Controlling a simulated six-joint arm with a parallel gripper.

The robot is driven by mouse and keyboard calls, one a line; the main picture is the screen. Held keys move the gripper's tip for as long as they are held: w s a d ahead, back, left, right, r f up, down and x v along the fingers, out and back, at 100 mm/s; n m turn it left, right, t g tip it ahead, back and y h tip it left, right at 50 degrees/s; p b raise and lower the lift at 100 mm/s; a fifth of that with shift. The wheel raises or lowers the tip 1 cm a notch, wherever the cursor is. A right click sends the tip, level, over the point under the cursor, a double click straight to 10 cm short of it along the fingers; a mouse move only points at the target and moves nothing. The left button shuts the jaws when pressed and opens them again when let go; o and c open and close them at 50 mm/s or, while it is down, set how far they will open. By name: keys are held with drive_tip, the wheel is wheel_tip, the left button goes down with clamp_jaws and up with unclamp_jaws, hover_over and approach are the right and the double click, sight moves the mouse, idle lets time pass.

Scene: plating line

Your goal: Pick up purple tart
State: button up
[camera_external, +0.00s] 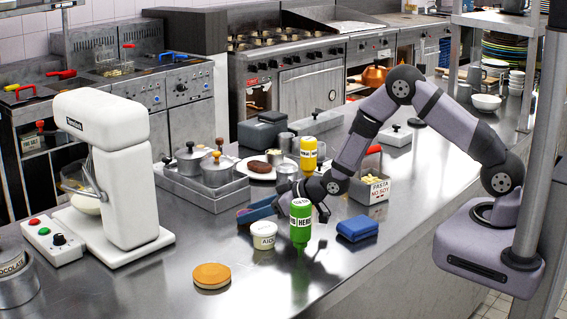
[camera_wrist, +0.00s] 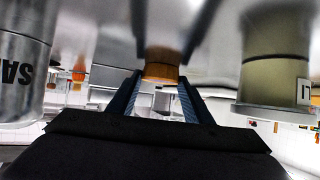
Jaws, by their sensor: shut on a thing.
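My gripper (camera_external: 258,210) reaches low over the steel counter, left of the green bottle, with its dark blue fingers pointing left. In the wrist view the gripper (camera_wrist: 160,90) has a small orange-brown piece (camera_wrist: 162,70) between its fingers, which fits the crust of the purple tart. The tart's purple top is not clear in either view. In the external view the fingers and my wrist largely hide what is held. Whether it touches the counter I cannot tell.
A green bottle (camera_external: 300,222) and a white tub (camera_external: 264,246) stand near my gripper. A blue folded cloth (camera_external: 357,228) lies to the right. A pot tray (camera_external: 205,192), plate (camera_external: 258,174) and yellow bottle (camera_external: 308,155) stand behind. A white mixer (camera_external: 110,180) is left. The front counter holds a tan disc (camera_external: 211,275).

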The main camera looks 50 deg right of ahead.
drive_tip(key=shift+r, duration=0.15)
wheel_tip(320, 180, up, 8)
drive_tip(key=shift+r+b, duration=0.25)
drive_tip(key=shift+b, duration=0.9)
drive_tip(key=shift+r, duration=0.65)
